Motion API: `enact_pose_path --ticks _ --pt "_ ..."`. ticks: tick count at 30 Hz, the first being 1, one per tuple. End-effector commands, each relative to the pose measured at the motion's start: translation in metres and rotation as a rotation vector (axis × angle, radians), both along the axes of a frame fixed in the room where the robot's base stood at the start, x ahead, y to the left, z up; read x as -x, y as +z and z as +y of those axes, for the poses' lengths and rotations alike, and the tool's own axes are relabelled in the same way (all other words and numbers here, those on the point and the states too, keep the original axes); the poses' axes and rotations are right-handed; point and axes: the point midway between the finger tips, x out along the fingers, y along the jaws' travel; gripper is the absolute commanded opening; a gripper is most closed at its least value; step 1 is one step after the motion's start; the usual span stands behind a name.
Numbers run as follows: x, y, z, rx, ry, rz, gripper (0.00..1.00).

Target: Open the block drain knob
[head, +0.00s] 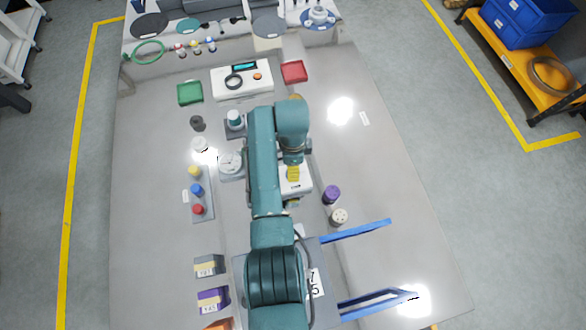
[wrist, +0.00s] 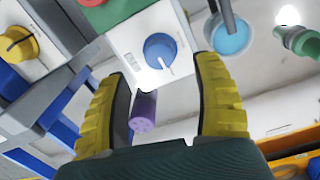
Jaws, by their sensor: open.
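In the wrist view, a blue round knob (wrist: 160,50) with a pale pointer is on a white box face (wrist: 128,38), ahead of and between my fingertips. A yellow knob (wrist: 18,44) is on another pale face at the left. No label shows which one is the block drain knob. My gripper (wrist: 164,72) is open, its two yellow fingers apart on either side of the blue knob's line, with nothing between them in its grip. In the head view, my gripper (head: 293,174) shows as yellow beneath my arm, which hides most of the device there.
A purple cylinder (wrist: 144,112) shows beyond my fingers; in the head view it stands right of the arm, by a cream one (head: 339,216). Blue bars (head: 355,231) stick out at lower right. Colored caps (head: 196,190) stand left. The table's right side (head: 400,180) is mostly clear.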

Motion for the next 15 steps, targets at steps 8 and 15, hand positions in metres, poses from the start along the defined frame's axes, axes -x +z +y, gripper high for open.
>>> enact_pose_path --ticks 8,15 --pt "-0.003 0.057 0.0 0.0 -0.001 -0.001 0.66" --pt "-0.002 0.065 0.0 0.0 -0.001 0.002 0.66"
